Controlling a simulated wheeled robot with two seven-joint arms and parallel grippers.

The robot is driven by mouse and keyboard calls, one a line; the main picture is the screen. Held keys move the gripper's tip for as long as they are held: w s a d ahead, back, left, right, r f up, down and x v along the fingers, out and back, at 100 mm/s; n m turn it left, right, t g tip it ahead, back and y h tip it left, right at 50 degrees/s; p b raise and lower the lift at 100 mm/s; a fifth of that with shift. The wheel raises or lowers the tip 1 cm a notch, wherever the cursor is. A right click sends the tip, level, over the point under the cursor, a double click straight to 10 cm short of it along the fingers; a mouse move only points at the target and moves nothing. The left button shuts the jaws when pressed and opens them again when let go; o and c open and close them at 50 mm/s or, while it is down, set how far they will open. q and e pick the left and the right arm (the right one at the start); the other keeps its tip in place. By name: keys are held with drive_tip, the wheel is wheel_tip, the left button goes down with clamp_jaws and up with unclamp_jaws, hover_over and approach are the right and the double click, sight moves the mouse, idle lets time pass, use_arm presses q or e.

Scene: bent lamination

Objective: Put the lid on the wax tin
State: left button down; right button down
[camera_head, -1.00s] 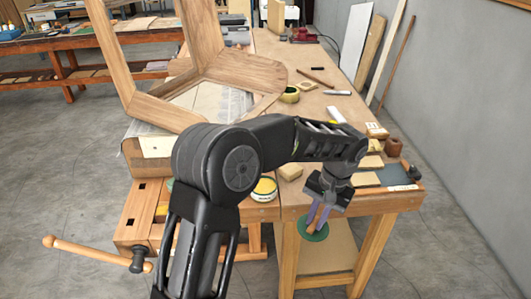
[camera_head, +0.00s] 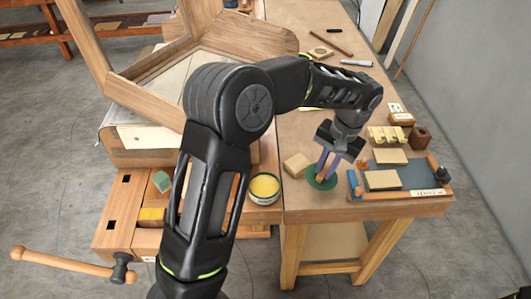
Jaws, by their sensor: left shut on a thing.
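The wax tin (camera_head: 264,190) is open, with yellow wax showing inside its rim. It stands upright near the bench's front edge, left of my gripper. My left gripper (camera_head: 324,168) points down with its purple fingers shut on the round green lid (camera_head: 314,184). The lid is right of the tin and apart from it. How high the lid is above the bench top is hard to tell. The fingers hide part of the lid. My right gripper is out of view.
A wooden block (camera_head: 297,165) sits between tin and lid, slightly behind them. A tray (camera_head: 415,172) with sanding blocks lies to the right. A wooden chair frame (camera_head: 150,75) stands behind my arm. A vise handle (camera_head: 65,262) sticks out at lower left.

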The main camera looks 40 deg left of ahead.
use_arm(q)
drive_tip(key=shift+s+a+r+m, duration=0.15)
drive_tip(key=shift+a+m, duration=0.15)
drive_tip(key=shift+a, duration=0.2)
drive_tip(key=s+a+r+m+p, duration=0.2)
drive_tip(key=s+a+r+m, duration=0.3)
drive_tip(key=s+a+m, duration=0.5)
drive_tip(key=shift+a+m+t+h+p, duration=0.35)
drive_tip(key=shift+a+m, duration=0.25)
drive_tip(key=shift+m, duration=0.3)
wheel_tip(320, 180, down, 4)
drive_tip(key=b, duration=0.3)
drive_tip(key=shift+f+b, duration=0.55)
idle(0.7)
drive_tip(key=shift+f, duration=0.75)
idle(1.1)
